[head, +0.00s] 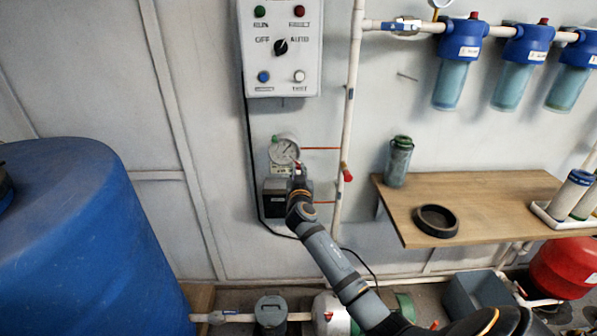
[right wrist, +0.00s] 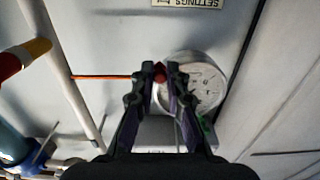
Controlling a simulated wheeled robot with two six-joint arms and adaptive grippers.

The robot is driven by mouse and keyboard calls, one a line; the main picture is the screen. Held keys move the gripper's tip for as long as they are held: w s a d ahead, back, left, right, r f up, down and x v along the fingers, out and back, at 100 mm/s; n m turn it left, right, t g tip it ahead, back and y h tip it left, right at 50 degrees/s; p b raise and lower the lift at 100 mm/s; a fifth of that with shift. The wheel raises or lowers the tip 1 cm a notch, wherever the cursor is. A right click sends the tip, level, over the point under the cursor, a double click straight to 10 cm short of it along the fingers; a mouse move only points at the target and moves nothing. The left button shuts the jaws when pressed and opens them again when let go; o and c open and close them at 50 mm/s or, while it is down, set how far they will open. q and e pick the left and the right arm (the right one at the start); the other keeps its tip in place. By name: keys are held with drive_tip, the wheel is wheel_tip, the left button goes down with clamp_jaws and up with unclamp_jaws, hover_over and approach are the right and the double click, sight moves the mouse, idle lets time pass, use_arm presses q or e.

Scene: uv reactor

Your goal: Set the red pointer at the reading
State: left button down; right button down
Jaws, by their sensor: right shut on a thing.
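The round pressure gauge (head: 285,149) with a pale dial is on the wall below the control box. It also shows in the right wrist view (right wrist: 203,88), partly covered by the fingers. My right gripper (head: 297,166) is at the lower right edge of the gauge. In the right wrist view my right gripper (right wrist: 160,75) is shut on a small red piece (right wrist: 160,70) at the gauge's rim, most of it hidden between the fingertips. I cannot read the dial or tell the red pointer's position. My left gripper is not in view.
A control box (head: 281,60) hangs above the gauge, and a dark box (head: 274,198) sits below it. A white vertical pipe with a red valve handle (head: 346,172) runs just right. A wooden shelf (head: 480,192) is at right, a blue tank (head: 80,240) at left.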

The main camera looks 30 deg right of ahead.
idle(0.3)
wheel_tip(320, 180, up, 7)
drive_tip(key=d+n+p, duration=0.1)
drive_tip(key=n+p, duration=0.8)
drive_tip(key=n, duration=0.4)
drive_tip(key=shift+s+n, duration=0.3)
drive_tip(key=shift+s, duration=0.1)
drive_tip(key=shift+r, duration=0.15)
drive_tip(key=c, duration=1.4)
unclamp_jaws()
drive_tip(key=shift+o, duration=0.2)
